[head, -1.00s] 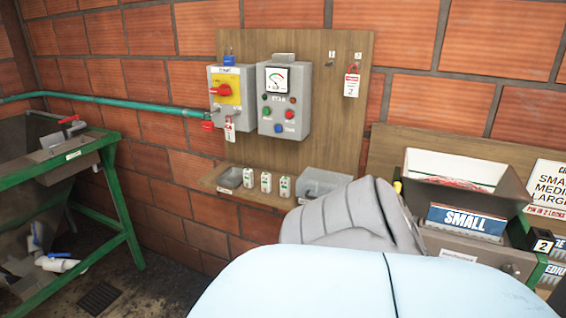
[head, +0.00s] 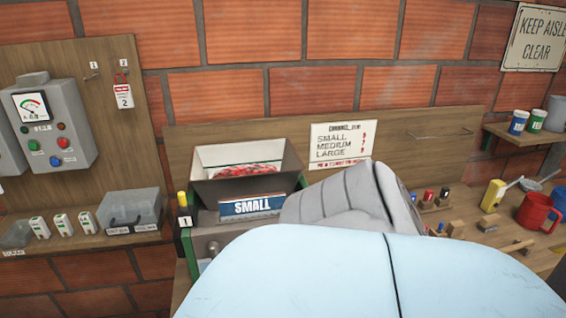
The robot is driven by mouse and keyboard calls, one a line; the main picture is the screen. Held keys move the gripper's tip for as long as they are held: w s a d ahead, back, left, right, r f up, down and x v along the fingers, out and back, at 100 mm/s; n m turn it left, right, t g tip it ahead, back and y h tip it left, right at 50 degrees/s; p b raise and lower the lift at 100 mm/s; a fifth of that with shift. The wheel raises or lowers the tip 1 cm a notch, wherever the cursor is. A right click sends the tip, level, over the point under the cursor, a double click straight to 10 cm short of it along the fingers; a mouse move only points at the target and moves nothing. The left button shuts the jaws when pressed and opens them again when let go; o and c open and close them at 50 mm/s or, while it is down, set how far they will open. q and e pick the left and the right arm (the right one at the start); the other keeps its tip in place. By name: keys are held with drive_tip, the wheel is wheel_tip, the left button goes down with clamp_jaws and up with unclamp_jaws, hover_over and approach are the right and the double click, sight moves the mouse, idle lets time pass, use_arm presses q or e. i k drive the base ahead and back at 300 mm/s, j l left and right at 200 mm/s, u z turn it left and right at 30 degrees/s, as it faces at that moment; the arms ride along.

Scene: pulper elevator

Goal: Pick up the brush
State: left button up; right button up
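I cannot clearly make out a brush. A small wooden-handled item (head: 517,247) lies on the workbench (head: 545,262) at the right and may be the brush, but it is too small to tell. Small wooden blocks (head: 487,226) are near it. Neither of my grippers shows. My own pale blue and grey body parts fill the lower middle and hide part of the bench.
A red mug (head: 537,212) and a yellow container (head: 493,195) stand on the bench at right. A hopper (head: 215,185) with red contents sits behind a SMALL sign (head: 251,206). Small jars (head: 518,122) stand on a shelf.

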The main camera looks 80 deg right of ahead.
sight(487, 224)
drive_tip(key=k+l+z, duration=0.25)
drive_tip(key=z, duration=0.15)
drive_tip(key=k+l+z, duration=0.5)
drive_tip(key=l, duration=0.2)
drive_tip(key=k+l+z, duration=0.25)
drive_tip(key=l, duration=0.4)
drive_tip(key=k+l, duration=0.2)
drive_tip(key=l, duration=0.2)
drive_tip(key=k+l, duration=0.2)
drive_tip(key=l, duration=0.2)
drive_tip(key=k+l, duration=0.15)
drive_tip(key=l, duration=0.2)
drive_tip(key=k+l, duration=0.2)
drive_tip(key=l, duration=0.2)
drive_tip(key=k+l, duration=0.2)
drive_tip(key=l, duration=0.2)
drive_tip(key=z, duration=0.05)
